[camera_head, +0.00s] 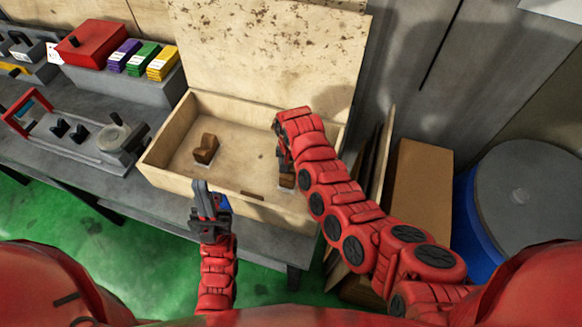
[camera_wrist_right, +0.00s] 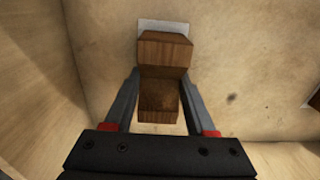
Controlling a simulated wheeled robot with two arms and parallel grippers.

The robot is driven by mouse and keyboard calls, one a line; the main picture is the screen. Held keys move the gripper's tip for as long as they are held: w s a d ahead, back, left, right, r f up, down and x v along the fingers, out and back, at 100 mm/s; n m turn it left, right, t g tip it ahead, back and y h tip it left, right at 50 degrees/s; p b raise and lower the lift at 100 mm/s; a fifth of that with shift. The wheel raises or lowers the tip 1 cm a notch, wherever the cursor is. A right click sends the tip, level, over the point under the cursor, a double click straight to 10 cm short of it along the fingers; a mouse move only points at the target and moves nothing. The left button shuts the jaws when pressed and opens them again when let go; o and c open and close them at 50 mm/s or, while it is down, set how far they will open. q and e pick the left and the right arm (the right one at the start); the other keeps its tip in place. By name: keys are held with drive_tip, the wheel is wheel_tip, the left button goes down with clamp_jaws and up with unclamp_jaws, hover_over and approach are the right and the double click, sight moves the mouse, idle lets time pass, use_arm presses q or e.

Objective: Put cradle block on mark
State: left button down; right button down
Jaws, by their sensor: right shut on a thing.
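A brown wooden cradle block (camera_wrist_right: 160,55) with a stepped shape is between the fingers of my right gripper (camera_wrist_right: 162,105), which is shut on it. A pale square mark (camera_wrist_right: 162,25) shows past the block's far end; the block hides the rest of it. In the head view this block (camera_head: 287,180) is at the right end of the open wooden box (camera_head: 160,170), partly behind my right arm. I cannot tell whether it touches the floor. A second cradle block (camera_head: 206,148) sits on the left of the box floor. My left gripper (camera_head: 201,186) is at the box's front wall, its opening unclear.
The box's raised lid (camera_head: 270,50) stands behind it. A grey bench at left carries a red box (camera_head: 90,43), coloured small boxes (camera_head: 143,58) and a fixture (camera_head: 95,135). A cardboard box (camera_head: 422,190) and a blue drum (camera_head: 525,195) stand at right.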

sight(291, 168)
drive_tip(key=c, duration=0.7)
unclamp_jaws()
drive_tip(key=shift+f, duration=0.2)
drive_tip(key=o, duration=0.5)
drive_tip(key=shift+r, duration=0.1)
drive_tip(key=shift+r, duration=0.25)
wheel_tip(291, 168, up, 5)
drive_tip(key=shift+w+f+b, duration=0.1)
drive_tip(key=shift+b, duration=1.05)
wheel_tip(291, 168, up, 7)
drive_tip(key=shift+f+p, duration=0.1)
drive_tip(key=shift+p, duration=0.95)
